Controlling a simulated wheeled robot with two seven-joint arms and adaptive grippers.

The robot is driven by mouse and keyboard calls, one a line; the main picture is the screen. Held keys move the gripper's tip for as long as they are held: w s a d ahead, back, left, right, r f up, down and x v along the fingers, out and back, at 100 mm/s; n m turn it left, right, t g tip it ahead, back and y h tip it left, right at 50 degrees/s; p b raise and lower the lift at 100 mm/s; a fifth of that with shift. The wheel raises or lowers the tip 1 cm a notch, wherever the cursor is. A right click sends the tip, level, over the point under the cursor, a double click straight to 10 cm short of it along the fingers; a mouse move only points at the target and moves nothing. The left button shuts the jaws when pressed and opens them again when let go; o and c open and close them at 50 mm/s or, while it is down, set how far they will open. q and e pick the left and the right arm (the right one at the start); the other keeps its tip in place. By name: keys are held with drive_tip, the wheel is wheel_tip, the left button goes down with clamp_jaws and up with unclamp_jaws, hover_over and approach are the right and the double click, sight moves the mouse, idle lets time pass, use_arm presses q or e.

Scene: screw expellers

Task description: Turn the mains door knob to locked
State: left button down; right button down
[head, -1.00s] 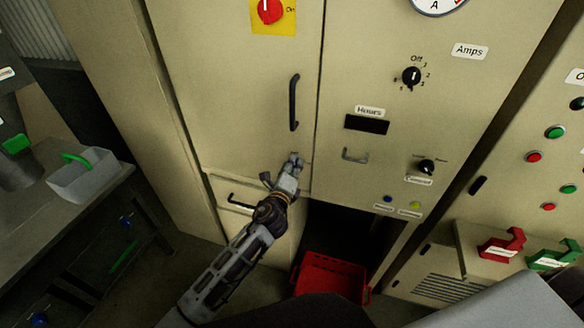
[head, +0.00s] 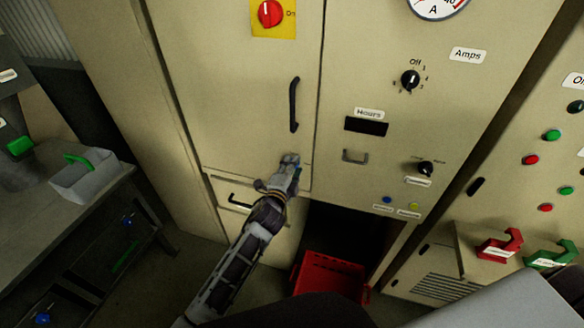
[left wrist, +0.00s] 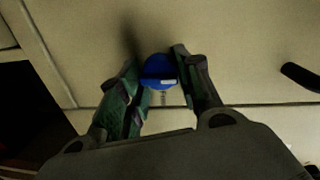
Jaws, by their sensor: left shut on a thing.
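The mains door knob (left wrist: 158,68) is a round blue knob with a pale mark, seen in the left wrist view between my fingers. In the head view my gripper hides nearly all of it. My left gripper (head: 290,160) is at the lower right of the tall beige door (head: 240,120), below its black handle (head: 293,104). In the left wrist view the left gripper (left wrist: 160,82) has one finger on each side of the knob and is shut on it. Small lettering beside the knob is too small to read. My right gripper is not in view.
A red and yellow switch (head: 270,14) is high on the door. A panel with dials and an Hours display (head: 366,124) is to the right. A red crate (head: 330,275) sits below in an opening. A bench with a grey bin (head: 85,180) is at left.

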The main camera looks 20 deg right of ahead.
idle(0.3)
use_arm(q)
drive_tip(key=c, duration=1)
unclamp_jaws()
drive_tip(key=shift+s+a, duration=0.1)
drive_tip(key=shift+s, duration=0.05)
drive_tip(key=shift+v, duration=5.8)
drive_tip(key=shift+n, duration=0.3)
